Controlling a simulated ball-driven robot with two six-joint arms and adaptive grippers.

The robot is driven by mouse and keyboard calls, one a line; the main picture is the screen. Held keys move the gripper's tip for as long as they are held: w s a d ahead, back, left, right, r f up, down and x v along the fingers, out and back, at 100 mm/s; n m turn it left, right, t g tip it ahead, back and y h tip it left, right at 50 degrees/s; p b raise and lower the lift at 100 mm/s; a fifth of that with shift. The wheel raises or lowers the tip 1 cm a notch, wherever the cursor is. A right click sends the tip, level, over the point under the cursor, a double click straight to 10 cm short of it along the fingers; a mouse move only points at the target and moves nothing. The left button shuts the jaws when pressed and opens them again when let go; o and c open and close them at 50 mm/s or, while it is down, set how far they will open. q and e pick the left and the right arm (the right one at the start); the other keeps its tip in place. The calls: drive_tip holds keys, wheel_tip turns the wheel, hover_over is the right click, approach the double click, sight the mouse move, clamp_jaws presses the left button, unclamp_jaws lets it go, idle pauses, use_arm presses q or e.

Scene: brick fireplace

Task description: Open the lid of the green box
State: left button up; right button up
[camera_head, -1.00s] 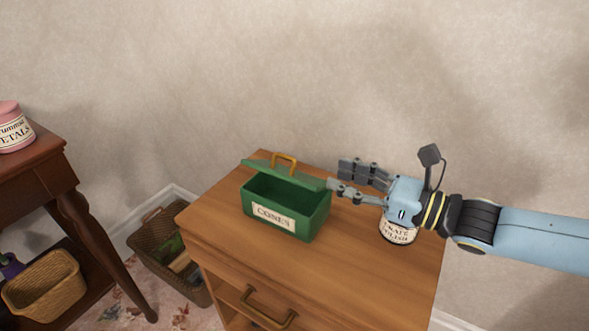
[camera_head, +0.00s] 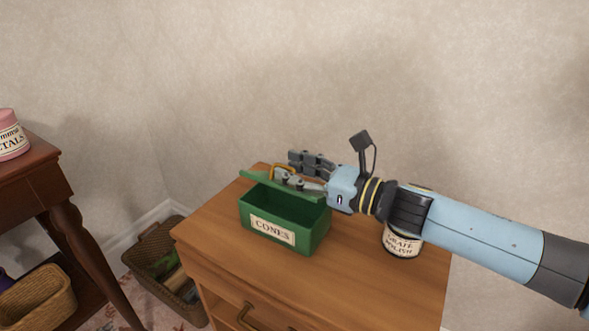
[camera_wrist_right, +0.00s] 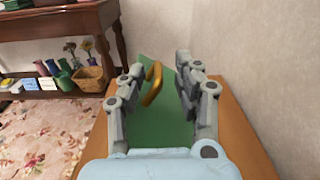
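The green box (camera_head: 270,222), labelled "CONES", stands on the wooden cabinet with its dark inside showing. Its green lid (camera_head: 262,184) is tilted up at the back of the box, and it also shows in the right wrist view (camera_wrist_right: 160,122). The lid's gold handle (camera_wrist_right: 152,84) shows between my right fingers in the wrist view. My right gripper (camera_head: 292,168) is at the lid, reaching over it from the right. Its fingers (camera_wrist_right: 155,75) are apart, on either side of the handle, with no clear grip on it. My left gripper is not in view.
A cream labelled jar (camera_head: 403,242) stands on the cabinet top (camera_head: 350,270) under my right forearm. A dark side table (camera_head: 35,165) with a pink jar (camera_head: 10,137) is at the left. A wicker basket (camera_head: 150,250) sits on the floor between. The wall is close behind.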

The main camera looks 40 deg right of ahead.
clamp_jaws()
